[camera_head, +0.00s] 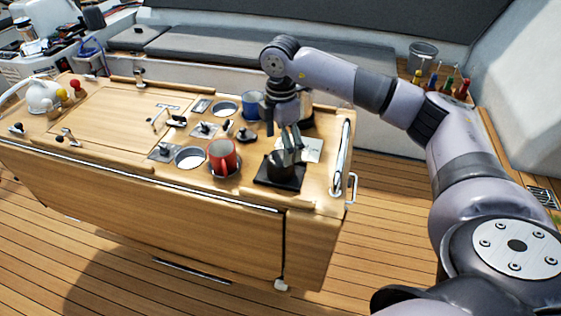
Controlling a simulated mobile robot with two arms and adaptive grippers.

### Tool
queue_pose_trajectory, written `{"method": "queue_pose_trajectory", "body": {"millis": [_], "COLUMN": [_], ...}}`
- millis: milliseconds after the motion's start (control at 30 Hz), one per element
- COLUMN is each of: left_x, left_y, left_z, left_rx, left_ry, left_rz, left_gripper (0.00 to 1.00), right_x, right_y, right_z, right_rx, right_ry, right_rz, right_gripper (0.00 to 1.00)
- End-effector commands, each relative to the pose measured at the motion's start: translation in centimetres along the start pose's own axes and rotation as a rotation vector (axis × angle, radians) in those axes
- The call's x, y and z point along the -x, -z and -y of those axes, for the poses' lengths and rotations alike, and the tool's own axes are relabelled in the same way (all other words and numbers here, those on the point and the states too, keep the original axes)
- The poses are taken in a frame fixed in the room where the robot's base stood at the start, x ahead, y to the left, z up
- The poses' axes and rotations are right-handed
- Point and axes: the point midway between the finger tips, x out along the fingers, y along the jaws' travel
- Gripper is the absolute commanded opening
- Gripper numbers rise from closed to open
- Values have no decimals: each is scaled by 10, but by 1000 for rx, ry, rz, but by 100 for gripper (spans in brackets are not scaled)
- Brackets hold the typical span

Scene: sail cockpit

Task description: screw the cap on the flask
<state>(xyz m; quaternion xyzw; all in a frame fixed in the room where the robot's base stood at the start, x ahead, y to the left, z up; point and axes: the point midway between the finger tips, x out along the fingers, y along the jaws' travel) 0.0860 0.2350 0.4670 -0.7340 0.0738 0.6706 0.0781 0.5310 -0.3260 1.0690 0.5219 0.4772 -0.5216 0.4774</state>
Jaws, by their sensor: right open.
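My right gripper (290,158) reaches down from the right arm over the table's right part, with its fingers open. Its fingertips are at or just above a dark, rounded object (283,170), which may be the flask or its cap; I cannot tell which. Whether they touch it is unclear. This object stands on a black square mat (277,183). A pale metallic cylinder (307,110) shows partly behind the gripper; I cannot tell what it is. No separate cap can be made out with certainty. My left gripper is out of view.
A red mug (222,156) stands left of the mat, a blue mug (253,106) farther back. Small fittings and round recesses lie around them on the wooden table (110,120). A metal rail (341,160) edges the right end. A white kettle (42,96) stands far left.

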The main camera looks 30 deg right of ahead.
Motion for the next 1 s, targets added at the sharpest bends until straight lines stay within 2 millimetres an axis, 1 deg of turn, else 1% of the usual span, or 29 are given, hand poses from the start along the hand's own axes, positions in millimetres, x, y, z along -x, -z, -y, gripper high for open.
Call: {"method": "queue_pose_trajectory", "body": {"millis": [167, 267, 400, 500, 600, 967, 1000], "left_x": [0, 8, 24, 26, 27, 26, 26], "left_y": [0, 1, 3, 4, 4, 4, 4], "left_z": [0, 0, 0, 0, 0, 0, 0], "left_rx": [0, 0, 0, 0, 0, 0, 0], "left_ry": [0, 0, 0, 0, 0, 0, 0], "left_rz": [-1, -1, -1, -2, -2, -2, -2], "left_gripper": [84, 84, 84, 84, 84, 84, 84], "right_x": [0, -6, -26, -42, -50, -52, -52], "right_y": [0, 0, 1, 2, 2, 2, 2], "right_z": [0, 1, 3, 3, 2, 2, 2], "right_rx": [-1, -1, -1, -1, -1, 0, 0], "right_ry": [1, 5, 6, 5, 2, 1, 1], "right_rz": [0, 1, 1, 1, 0, 0, 0], "right_gripper": [83, 83, 83, 83, 83, 83, 80]}}
